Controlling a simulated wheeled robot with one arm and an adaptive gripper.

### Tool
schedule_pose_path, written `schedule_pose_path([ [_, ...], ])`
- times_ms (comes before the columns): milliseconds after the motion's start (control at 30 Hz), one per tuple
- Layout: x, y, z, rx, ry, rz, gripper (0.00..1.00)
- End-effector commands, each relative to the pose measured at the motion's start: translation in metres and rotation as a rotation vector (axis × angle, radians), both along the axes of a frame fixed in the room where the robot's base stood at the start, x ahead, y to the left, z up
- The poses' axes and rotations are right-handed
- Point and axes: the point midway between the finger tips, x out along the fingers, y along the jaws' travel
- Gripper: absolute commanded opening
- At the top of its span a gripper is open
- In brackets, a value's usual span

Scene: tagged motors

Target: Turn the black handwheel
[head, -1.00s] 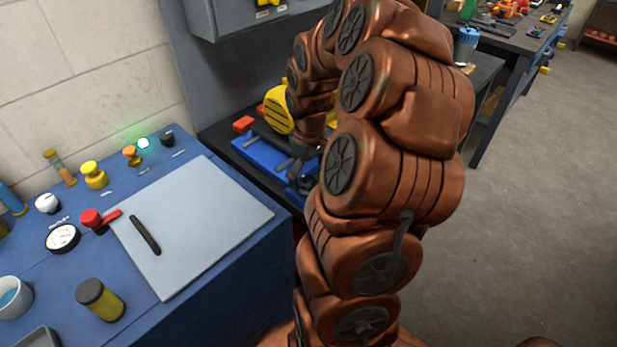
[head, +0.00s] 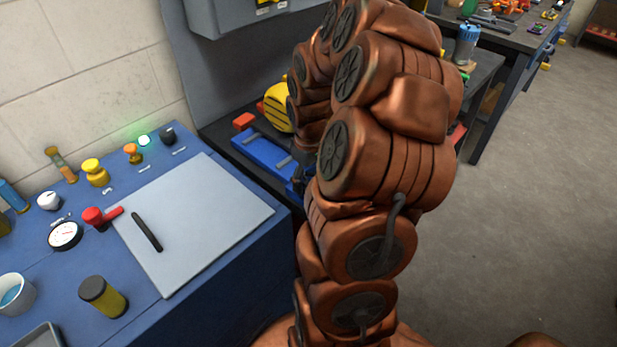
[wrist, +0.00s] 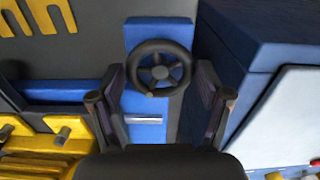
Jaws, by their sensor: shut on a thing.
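The black handwheel (wrist: 160,71) shows in the wrist view, a round spoked wheel in front of a blue block (wrist: 147,30). My gripper (wrist: 160,80) has one dark finger on each side of the wheel and is shut on it. The exact contact at the rim is hard to make out. In the head view my copper-coloured arm hides the handwheel and most of the gripper. A blue machine part (head: 262,150) shows just left of the arm there.
A blue console (head: 215,265) with a grey panel (head: 195,225), knobs and a red-handled valve (head: 93,216) stands at the left. A yellow motor (head: 278,108) sits behind my arm. Another workbench (head: 500,45) stands at the back right. The floor at right is clear.

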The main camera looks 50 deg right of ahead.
Motion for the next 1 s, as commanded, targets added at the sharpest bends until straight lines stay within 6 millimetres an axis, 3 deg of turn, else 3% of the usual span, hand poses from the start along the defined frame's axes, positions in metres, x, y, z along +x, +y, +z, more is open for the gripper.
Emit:
schedule_pose_path([
  [167,0.0,0.0002,0.0,0.001,0.0,0.0,0.42],
  [900,0.0,0.001,0.0003,0.001,0.0,-0.115,0.42],
  [933,0.0,0.001,0.0003,0.001,0.0,-0.115,0.79],
  [1000,-0.0001,0.001,0.0003,0.001,0.0,-0.115,0.86],
])
